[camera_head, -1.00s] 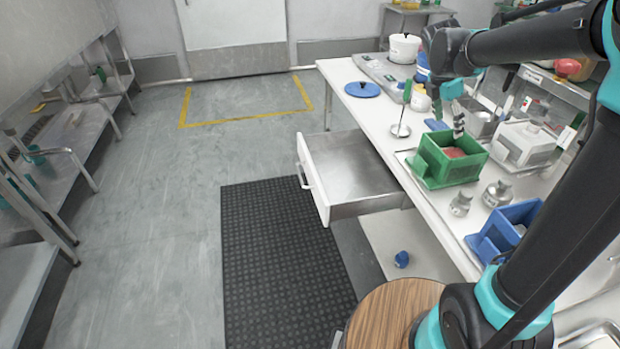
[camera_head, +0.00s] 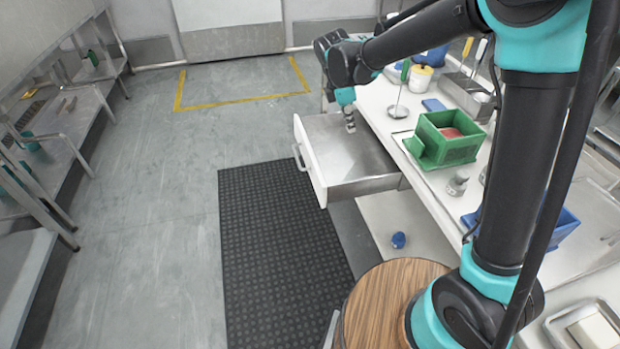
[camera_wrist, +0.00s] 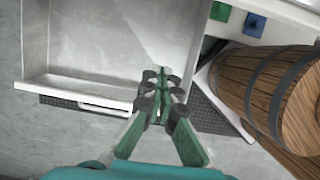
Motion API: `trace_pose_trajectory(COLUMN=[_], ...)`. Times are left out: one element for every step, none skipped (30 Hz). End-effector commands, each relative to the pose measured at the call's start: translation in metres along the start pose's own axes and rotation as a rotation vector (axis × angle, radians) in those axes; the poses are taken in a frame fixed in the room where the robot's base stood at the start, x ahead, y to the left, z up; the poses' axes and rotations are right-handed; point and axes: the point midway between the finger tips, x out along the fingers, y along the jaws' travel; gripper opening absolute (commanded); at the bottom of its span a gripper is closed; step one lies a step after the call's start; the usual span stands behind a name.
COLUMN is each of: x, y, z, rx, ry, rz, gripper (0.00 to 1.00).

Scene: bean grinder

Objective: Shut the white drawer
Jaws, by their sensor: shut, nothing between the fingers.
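The white drawer (camera_head: 311,163) sticks out open from under the left side of the white table, its grey metal inside bare. Its handle (camera_head: 300,157) is on the front panel, facing left. My gripper (camera_head: 350,123) is shut and empty, pointing down over the drawer's inside near its far end. In the wrist view the drawer (camera_wrist: 75,93) fills the upper left, and my gripper's fingertips (camera_wrist: 160,78) are together over it near its wall. I cannot tell whether they touch it.
A green box (camera_head: 448,140) stands on the table beside the drawer. A round wooden top (camera_head: 395,300) is at the front, and the wooden barrel shows in the wrist view (camera_wrist: 265,85). A blue object (camera_head: 398,240) lies under the table. The floor with a black mat (camera_head: 275,235) is free.

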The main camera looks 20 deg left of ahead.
Motion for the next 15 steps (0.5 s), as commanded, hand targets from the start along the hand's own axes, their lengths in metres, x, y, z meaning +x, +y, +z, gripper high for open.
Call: trace_pose_trajectory(x=[0.002, 0.003, 0.005, 0.006, 0.007, 0.009, 0.010, 0.012, 0.013, 0.014, 0.015, 0.016, 0.017, 0.017, 0.018], y=[0.002, 0.001, 0.001, -0.001, -0.003, -0.005, -0.008, -0.010, -0.013, -0.015, -0.018, -0.021, -0.023, -0.024, -0.025], z=[-0.031, -0.048, -0.069, -0.085, -0.100, -0.119, -0.133, -0.145, -0.160, -0.170, -0.179, -0.188, -0.194, -0.199, -0.203], rx=[-0.010, -0.011, -0.011, -0.012, -0.012, -0.011, -0.012, -0.012, -0.011, -0.011, -0.011, -0.011, -0.010, -0.009, -0.009], ry=[0.007, 0.012, 0.017, 0.021, 0.024, 0.028, 0.030, 0.033, 0.036, 0.037, 0.038, 0.039, 0.040, 0.040, 0.041], rz=[0.001, -0.001, -0.003, -0.004, -0.006, -0.009, -0.011, -0.012, -0.014, -0.016, -0.018, -0.020, -0.021, -0.022, -0.023], gripper=[0.00, 0.00, 0.00, 0.00, 0.00, 0.00, 0.00, 0.00, 0.00, 0.00, 0.00, 0.00, 0.00, 0.00, 0.00])
